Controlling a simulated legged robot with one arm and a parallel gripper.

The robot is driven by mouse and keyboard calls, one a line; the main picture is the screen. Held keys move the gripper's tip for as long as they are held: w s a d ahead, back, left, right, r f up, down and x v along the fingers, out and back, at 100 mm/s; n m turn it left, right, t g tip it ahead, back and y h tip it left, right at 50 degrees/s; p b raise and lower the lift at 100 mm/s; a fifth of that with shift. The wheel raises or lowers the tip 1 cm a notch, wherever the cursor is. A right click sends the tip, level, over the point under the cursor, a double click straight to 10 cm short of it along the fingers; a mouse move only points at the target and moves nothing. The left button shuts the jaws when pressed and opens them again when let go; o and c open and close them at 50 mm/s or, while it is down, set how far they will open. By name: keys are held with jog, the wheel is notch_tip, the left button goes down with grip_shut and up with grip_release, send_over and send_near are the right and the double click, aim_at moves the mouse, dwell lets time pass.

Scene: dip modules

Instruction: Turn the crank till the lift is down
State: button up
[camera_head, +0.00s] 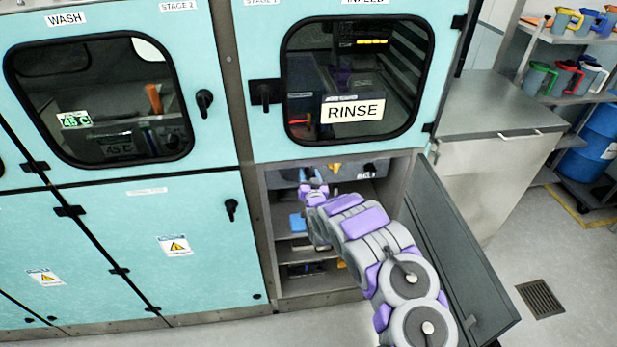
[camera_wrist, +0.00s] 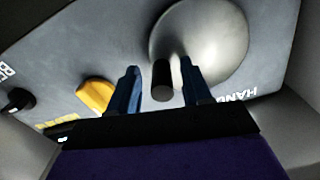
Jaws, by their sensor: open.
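In the wrist view, a black cylindrical handle (camera_wrist: 162,80) stands out from a grey panel, in front of a round, shiny metal disc (camera_wrist: 212,42). It looks like the crank's grip on its wheel. My gripper (camera_wrist: 159,67) is open, with one blue finger on each side of the handle; gaps show on both sides, and I see no clear contact. In the head view, my gripper (camera_head: 309,179) reaches into the open compartment under the RINSE window, and the crank is hidden or too small to make out there. I cannot make out the lift in either view.
A yellow part (camera_wrist: 96,95) and a black knob (camera_wrist: 18,100) are on the panel left of my gripper. The compartment's open door (camera_head: 455,250) stands right of my arm. Shelves (camera_head: 295,250) with small items lie below it. Closed teal cabinets (camera_head: 110,250) are at left.

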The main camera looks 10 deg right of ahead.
jog(key=shift+w, duration=0.2)
jog(key=shift+a, duration=0.2)
jog(key=shift+c, duration=1.2)
jog(key=shift+d, duration=0.1)
grip_shut()
